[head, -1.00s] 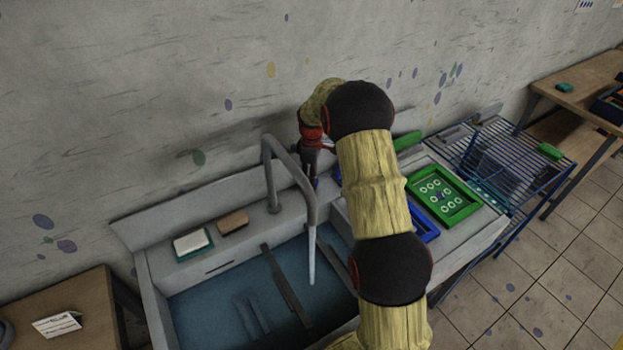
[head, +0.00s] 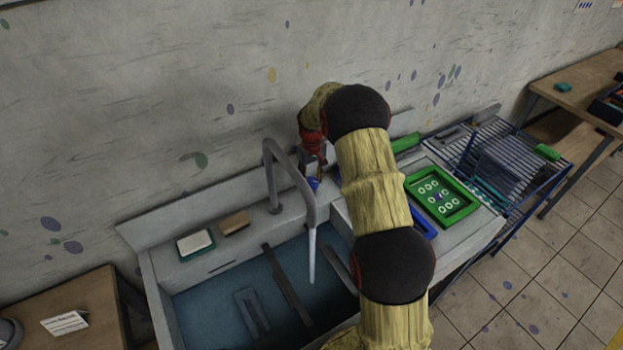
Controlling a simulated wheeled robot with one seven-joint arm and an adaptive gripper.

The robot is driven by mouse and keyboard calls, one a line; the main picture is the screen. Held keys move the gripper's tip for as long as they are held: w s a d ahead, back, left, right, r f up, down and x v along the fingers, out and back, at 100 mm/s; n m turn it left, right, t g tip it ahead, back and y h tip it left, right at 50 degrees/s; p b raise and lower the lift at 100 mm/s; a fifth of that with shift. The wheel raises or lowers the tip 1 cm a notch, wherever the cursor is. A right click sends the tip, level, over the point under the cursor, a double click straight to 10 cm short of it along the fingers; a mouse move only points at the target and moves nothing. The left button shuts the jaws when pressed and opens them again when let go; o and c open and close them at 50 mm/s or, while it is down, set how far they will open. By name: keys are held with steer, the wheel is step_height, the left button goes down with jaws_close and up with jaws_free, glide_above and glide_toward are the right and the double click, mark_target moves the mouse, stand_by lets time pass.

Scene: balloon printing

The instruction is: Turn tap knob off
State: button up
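The grey tap (head: 270,185) stands behind the sink (head: 155,290), and its spout arches forward over the basin. A pale stream of water (head: 312,258) runs down from the spout. A small blue knob (head: 313,184) shows to the right of the tap's base, partly hidden by my gripper. My gripper (head: 319,170) points down at the knob, close above or against it; I cannot tell whether they touch. My arm hides part of this area, and the fingers are too small and dark to tell open from shut.
A soap-like white block in a green dish (head: 196,245) and a brown sponge (head: 234,223) lie on the sink's left ledge. A green frame (head: 441,195) lies on the right counter, beside a blue wire rack (head: 497,165). A grey frame (head: 252,313) lies in the basin.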

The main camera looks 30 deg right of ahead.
mark_target(311, 181)
steer(key=m, duration=0.4)
steer(key=shift+m+p, duration=0.3)
steer(key=shift+p, duration=0.1)
steer(key=shift+m, duration=2)
steer(key=o, duration=1.1)
steer(key=shift+o, duration=0.4)
steer(key=shift+r, duration=0.1)
step_height(311, 181, up, 12)
